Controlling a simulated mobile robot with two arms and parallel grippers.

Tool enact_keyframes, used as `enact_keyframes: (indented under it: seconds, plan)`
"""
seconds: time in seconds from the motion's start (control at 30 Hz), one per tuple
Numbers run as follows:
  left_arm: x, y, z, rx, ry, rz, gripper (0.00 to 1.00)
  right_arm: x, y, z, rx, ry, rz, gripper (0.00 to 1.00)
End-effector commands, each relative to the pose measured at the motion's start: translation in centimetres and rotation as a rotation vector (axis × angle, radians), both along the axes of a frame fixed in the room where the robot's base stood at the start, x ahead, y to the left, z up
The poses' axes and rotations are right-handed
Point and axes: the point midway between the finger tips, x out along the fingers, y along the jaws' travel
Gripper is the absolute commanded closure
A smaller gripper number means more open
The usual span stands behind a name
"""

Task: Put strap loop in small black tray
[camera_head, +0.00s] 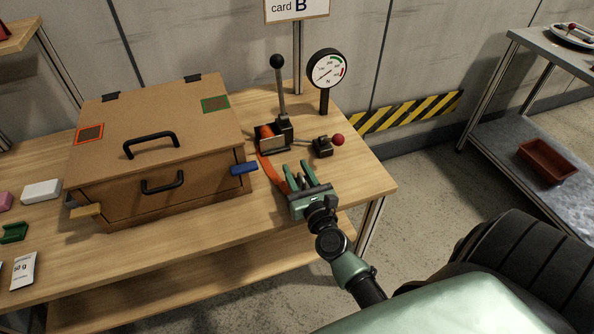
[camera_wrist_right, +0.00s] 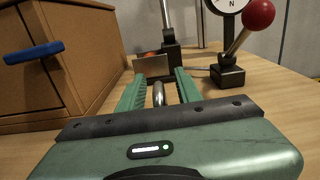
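The small black tray (camera_head: 275,148) stands on the wooden bench beside the black upright lever, with an orange piece (camera_head: 266,132) inside. In the right wrist view the tray front (camera_wrist_right: 151,66) shows ahead of the fingers, with orange just above its rim. An orange strap (camera_head: 270,170) runs from the tray's left side toward the front of the bench, close along the left of my right gripper (camera_head: 297,172). Its near end is partly hidden by the gripper. The right fingers are apart, with a small metallic rod (camera_wrist_right: 158,94) visible between them. My left gripper is not in view.
A brown cabinet (camera_head: 165,160) with a blue side tab (camera_head: 244,169) stands left of the gripper. A red-knobbed lever (camera_head: 323,146) and a gauge (camera_head: 327,68) stand to the right and behind. The bench's front right corner is clear.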

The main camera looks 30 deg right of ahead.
Motion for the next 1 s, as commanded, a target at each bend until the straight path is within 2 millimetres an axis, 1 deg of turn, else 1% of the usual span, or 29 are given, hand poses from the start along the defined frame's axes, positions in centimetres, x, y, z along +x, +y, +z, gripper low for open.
enact_keyframes:
  seconds: [0.17,0.27,0.5,0.7,0.83,1.0]
  plan:
    - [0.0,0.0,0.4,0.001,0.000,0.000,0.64,-0.1,0.0,0.4,0.000,0.001,0.000,0.66]
    - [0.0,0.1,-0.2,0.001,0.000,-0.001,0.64,-1.5,0.4,-0.1,-0.001,0.002,0.001,0.66]
    - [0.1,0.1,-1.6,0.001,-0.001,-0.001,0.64,-6.5,1.6,-0.2,0.001,0.003,0.001,0.66]
    - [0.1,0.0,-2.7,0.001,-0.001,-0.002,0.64,-9.9,2.4,-0.1,-0.001,0.002,0.001,0.66]
    - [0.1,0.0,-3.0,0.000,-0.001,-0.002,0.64,-11.1,2.7,0.0,-0.001,0.001,0.001,0.66]
    - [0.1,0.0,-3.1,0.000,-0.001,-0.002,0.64,-11.7,2.8,0.3,0.001,-0.001,0.001,0.66]
